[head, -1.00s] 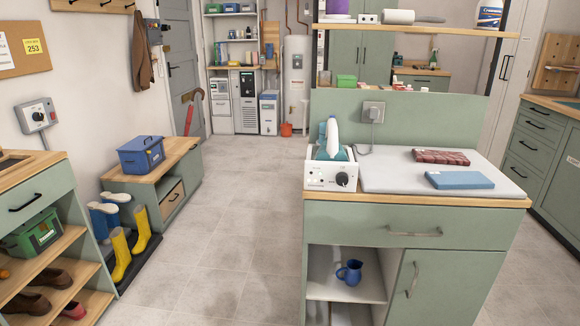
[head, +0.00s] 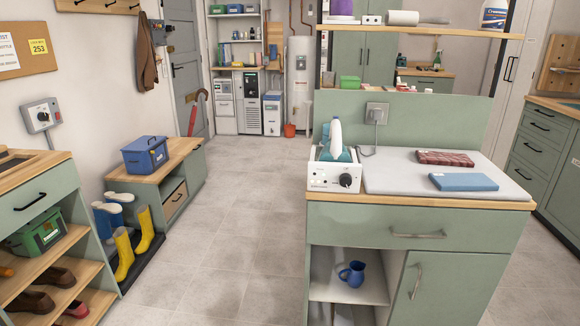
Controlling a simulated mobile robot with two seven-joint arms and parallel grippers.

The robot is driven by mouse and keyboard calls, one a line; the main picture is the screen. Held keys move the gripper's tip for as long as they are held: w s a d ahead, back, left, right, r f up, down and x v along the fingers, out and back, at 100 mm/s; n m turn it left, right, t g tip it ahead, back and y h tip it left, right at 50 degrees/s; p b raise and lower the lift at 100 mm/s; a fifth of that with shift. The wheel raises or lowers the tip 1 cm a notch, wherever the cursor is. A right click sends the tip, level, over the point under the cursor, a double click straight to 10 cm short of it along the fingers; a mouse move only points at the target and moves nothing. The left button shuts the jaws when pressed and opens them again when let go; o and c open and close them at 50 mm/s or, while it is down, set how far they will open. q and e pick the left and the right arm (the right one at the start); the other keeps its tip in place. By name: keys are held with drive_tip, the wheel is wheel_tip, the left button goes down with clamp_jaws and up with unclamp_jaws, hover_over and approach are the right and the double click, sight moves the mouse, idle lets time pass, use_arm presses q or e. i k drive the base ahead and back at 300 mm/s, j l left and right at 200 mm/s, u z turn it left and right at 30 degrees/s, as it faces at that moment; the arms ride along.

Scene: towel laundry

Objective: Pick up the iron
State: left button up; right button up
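The iron (head: 335,139) has a white and blue body with some teal. It stands in a white base unit with a black knob (head: 333,176) on the left end of the counter. A cord runs from near it to the wall socket (head: 376,112). Neither of my grippers shows in the head view, so I see nothing holding the iron.
Right of the iron lies a pale ironing pad (head: 400,177) with a folded red towel (head: 446,158) and a folded blue towel (head: 463,182). A shelf (head: 420,31) hangs above. Open floor (head: 220,240) lies left of the cabinet, before the bench (head: 190,153) and boots.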

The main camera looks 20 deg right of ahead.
sight(335, 150)
drive_tip(key=i+l+z, duration=0.15)
drive_tip(key=l, duration=0.2)
drive_tip(key=l+z, duration=0.1)
drive_tip(key=l, duration=0.3)
drive_tip(key=i+l+z, duration=0.15)
drive_tip(key=l, duration=0.2)
drive_tip(key=i+l+z, duration=0.1)
drive_tip(key=l, duration=0.25)
